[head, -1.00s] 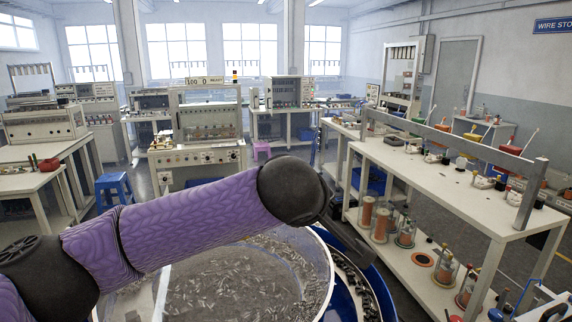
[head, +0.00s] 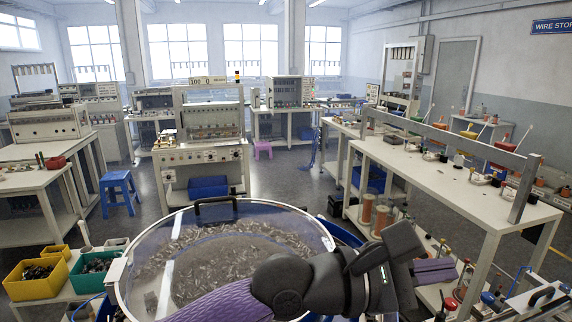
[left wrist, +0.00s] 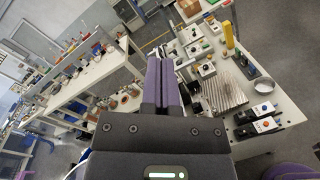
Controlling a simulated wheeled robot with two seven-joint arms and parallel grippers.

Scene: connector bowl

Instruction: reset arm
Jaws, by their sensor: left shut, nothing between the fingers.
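My left arm reaches in from the bottom of the head view, across the front of the round bowl. My left gripper (head: 434,271) points right, past the bowl's right side, and its purple fingers are together with nothing between them. The closed fingers also show in the left wrist view (left wrist: 162,82). The large bowl (head: 128,285) has a clear lid with a black handle (head: 216,205), and many small metal connectors lie inside. My right gripper is in neither view.
A long white workbench (head: 455,195) with spools stands at the right, close to my left gripper. Yellow (head: 36,279) and green (head: 97,264) bins of parts stand left of the bowl. A blue stool (head: 120,187) is on the floor behind. The floor beyond the bowl is open.

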